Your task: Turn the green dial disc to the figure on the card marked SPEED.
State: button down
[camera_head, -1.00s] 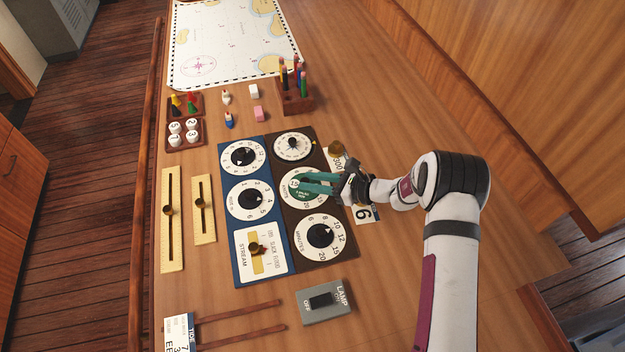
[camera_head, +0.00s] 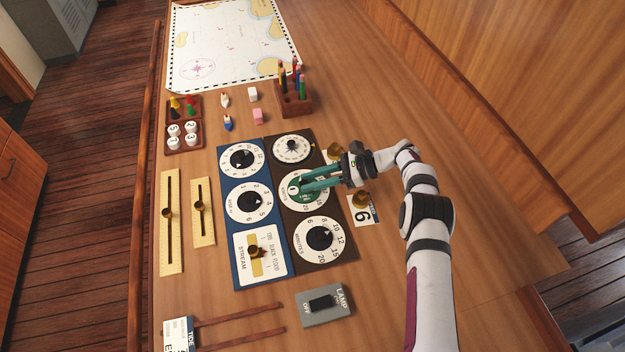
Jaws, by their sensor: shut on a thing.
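The green dial disc (camera_head: 293,190) lies in the middle of the dark brown panel, inside a white ring of figures. My gripper (camera_head: 306,184) reaches over it from the right, with its teal fingers shut on the dial disc. The fingers hide part of the disc, and its small markings are too fine to read surely. A white card with a large 6 (camera_head: 363,214) lies right of the panel under a brass weight (camera_head: 361,199). Another card (camera_head: 327,157) lies above it, mostly hidden by a second brass weight (camera_head: 334,150) and my gripper. I cannot read the word SPEED on either.
The brown panel (camera_head: 300,231) also holds a dial above and a MINUTES dial below. A pencil holder (camera_head: 294,103) stands behind, and a LAMP switch box (camera_head: 323,304) in front.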

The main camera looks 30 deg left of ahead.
jog(key=shift+n+g, duration=0.4)
dwell(0.3)
jog(key=c, duration=0.6)
grip_release()
jog(key=shift+c, duration=0.2)
jog(key=shift+h, duration=0.3)
jog(key=r, duration=0.1)
jog(key=d+r, duration=0.1)
jog(key=r, duration=0.3)
jog(key=shift+w+d+r, duration=0.1)
jog(key=shift+w+d, duration=0.1)
jog(key=shift+w, duration=0.05)
jog(key=w+d+r, duration=0.1)
jog(key=d+r, duration=0.5)
jog(key=d, duration=0.4)
jog(key=shift+w, duration=0.3)
